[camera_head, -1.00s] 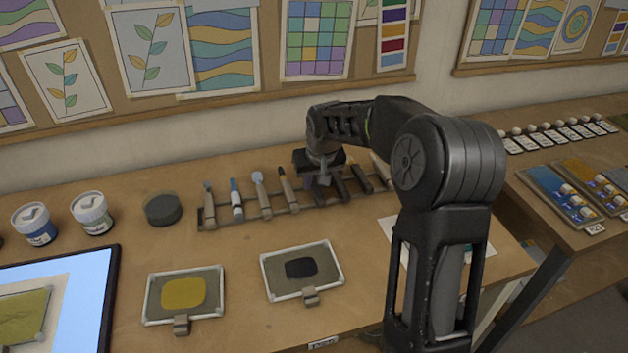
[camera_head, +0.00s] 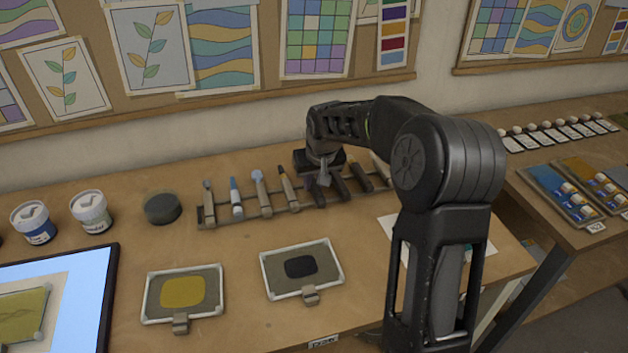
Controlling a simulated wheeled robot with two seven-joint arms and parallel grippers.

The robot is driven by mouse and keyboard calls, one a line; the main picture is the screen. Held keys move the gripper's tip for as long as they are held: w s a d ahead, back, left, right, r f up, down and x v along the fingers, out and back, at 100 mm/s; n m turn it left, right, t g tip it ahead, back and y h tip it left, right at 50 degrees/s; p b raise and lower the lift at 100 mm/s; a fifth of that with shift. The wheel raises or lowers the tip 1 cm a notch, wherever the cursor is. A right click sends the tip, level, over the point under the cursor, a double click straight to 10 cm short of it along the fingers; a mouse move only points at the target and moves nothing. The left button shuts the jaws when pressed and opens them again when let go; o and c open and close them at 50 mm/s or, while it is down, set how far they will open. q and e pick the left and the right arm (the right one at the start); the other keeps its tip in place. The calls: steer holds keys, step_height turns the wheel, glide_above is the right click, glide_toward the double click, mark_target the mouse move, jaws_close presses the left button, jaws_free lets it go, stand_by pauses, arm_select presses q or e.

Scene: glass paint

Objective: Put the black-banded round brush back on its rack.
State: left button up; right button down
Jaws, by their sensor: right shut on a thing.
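The brush rack (camera_head: 222,221) is a low dark bar on the table, with several brushes leaning across it in a row. My right gripper (camera_head: 325,184) points down over the right half of the rack, shut on a thin brush that is mostly hidden by the gripper. I cannot make out a black band on it. The brush sits close to the rack bar; whether it touches is unclear. To its left is a brush with a tan handle (camera_head: 288,187). Another brush (camera_head: 358,172) shows just right of the gripper. My left gripper is out of view.
A dark round pot (camera_head: 162,208) and white-lidded paint jars (camera_head: 91,212) stand left of the rack. Framed panels with a yellow patch (camera_head: 183,292) and a black patch (camera_head: 300,267) lie in front. A screen (camera_head: 75,300) is at lower left. Bare table lies between rack and panels.

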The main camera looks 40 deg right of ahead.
steer(key=c, duration=1.2)
jaws_free()
steer(key=v, duration=0.7)
steer(key=shift+s+a+r+b, duration=0.1)
steer(key=shift+s+r+b, duration=0.05)
steer(key=shift+r+b, duration=0.25)
